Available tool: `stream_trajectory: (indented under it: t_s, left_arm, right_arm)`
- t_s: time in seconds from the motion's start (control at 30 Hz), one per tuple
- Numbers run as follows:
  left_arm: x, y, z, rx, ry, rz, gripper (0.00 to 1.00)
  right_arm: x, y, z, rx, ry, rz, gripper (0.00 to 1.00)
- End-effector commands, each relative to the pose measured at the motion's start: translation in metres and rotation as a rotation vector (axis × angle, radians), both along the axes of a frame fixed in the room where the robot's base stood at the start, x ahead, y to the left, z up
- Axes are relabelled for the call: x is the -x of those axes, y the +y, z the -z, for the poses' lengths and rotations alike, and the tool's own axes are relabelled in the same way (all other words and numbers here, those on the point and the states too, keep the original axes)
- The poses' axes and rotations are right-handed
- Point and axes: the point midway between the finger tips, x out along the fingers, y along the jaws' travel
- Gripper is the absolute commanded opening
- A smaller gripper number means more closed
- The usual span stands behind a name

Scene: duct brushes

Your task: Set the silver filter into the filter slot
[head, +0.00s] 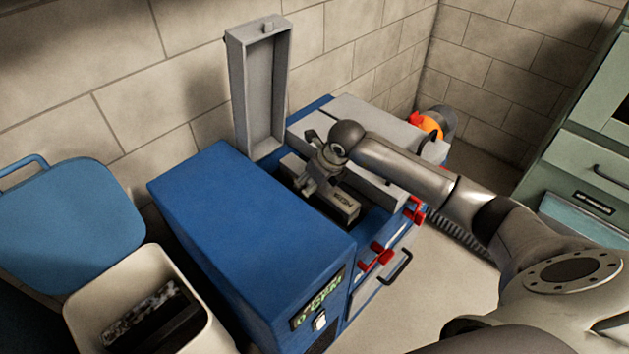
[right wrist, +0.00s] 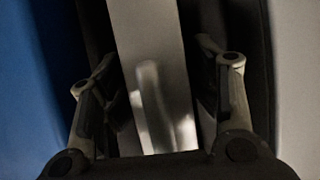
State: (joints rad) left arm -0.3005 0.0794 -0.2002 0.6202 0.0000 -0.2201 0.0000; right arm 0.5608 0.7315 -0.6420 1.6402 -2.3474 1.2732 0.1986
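The silver filter (head: 346,209), a long metallic block with dark lettering on its end, lies in the filter slot (head: 372,217), the recess across the blue machine. Its far part is hidden behind my gripper, so I cannot tell how fully it is seated. My right gripper (head: 312,178) is over the filter. In the right wrist view its two fingers (right wrist: 162,85) stand apart, one on each side of the filter (right wrist: 148,45), with a dark gap visible on the right side. The slot's grey cover (head: 264,95) stands open and upright. My left gripper is not in view.
The blue machine's tall housing (head: 240,215) stands left of the slot. Red latches (head: 376,257) and a black handle (head: 397,268) are on its front. A beige bin (head: 85,305) with an open blue lid (head: 65,220) holds a dark block. Green cabinets (head: 590,165) stand at right.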

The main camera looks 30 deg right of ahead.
Motion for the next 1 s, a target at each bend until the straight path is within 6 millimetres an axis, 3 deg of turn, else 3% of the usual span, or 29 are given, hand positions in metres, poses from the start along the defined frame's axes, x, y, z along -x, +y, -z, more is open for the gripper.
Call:
stream_trajectory:
  t_s: [0.03, 0.1, 0.57, 0.77, 1.0]
  left_arm:
    - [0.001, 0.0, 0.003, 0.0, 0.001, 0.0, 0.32]
    - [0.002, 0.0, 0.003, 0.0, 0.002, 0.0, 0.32]
    - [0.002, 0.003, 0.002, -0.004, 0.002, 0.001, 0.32]
    - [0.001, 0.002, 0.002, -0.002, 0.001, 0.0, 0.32]
    - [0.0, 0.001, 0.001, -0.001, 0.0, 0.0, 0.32]
  right_arm:
    - [0.017, 0.008, 0.027, -0.006, 0.061, -0.009, 0.59]
    - [0.017, 0.008, 0.027, -0.005, 0.063, -0.009, 0.65]
    - [0.019, 0.006, 0.026, -0.002, 0.067, -0.008, 0.65]
    - [0.024, 0.003, 0.006, 0.001, 0.058, -0.008, 0.65]
    - [0.038, -0.004, -0.05, 0.003, 0.032, -0.009, 0.65]
